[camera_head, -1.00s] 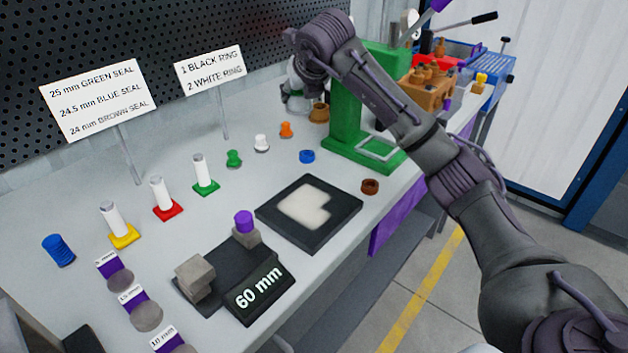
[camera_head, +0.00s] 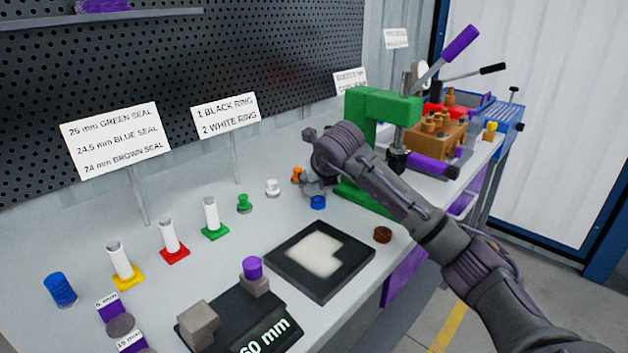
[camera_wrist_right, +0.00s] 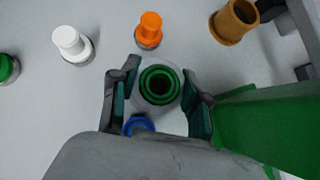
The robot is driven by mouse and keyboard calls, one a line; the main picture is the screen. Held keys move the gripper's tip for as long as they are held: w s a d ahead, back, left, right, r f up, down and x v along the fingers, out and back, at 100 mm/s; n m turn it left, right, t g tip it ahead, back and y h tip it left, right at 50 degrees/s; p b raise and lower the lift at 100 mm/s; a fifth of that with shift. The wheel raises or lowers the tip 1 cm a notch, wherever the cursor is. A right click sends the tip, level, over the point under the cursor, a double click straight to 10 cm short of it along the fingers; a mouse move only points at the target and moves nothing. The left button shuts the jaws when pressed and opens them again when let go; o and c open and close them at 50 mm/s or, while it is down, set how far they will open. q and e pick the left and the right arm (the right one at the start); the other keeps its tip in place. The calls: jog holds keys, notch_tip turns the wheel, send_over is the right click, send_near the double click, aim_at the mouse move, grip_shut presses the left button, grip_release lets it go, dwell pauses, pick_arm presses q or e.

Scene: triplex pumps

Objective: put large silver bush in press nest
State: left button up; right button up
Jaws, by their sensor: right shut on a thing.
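The silver bush (camera_wrist_right: 175,72) is a round, pale ring-like piece with green rings inside it, seen from above in the right wrist view. My right gripper (camera_wrist_right: 158,92) has a finger on each side of it and is shut on it. In the head view my right gripper (camera_head: 314,184) is low, left of the green press (camera_head: 385,105), and mostly hides the bush. The press frame also shows at the right of the wrist view (camera_wrist_right: 265,125). The press nest cannot be made out behind my arm. My left gripper is not in view.
An orange piece (camera_wrist_right: 149,28), a white piece (camera_wrist_right: 70,42) and a bronze bush (camera_wrist_right: 232,22) stand near the gripper. A blue ring (camera_head: 318,202) lies just in front. A black tray (camera_head: 285,255) and brown ring (camera_head: 383,235) lie nearer. My right arm crosses before the press.

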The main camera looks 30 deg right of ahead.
jog(key=o, duration=1.3)
jog(key=shift+c, duration=0.2)
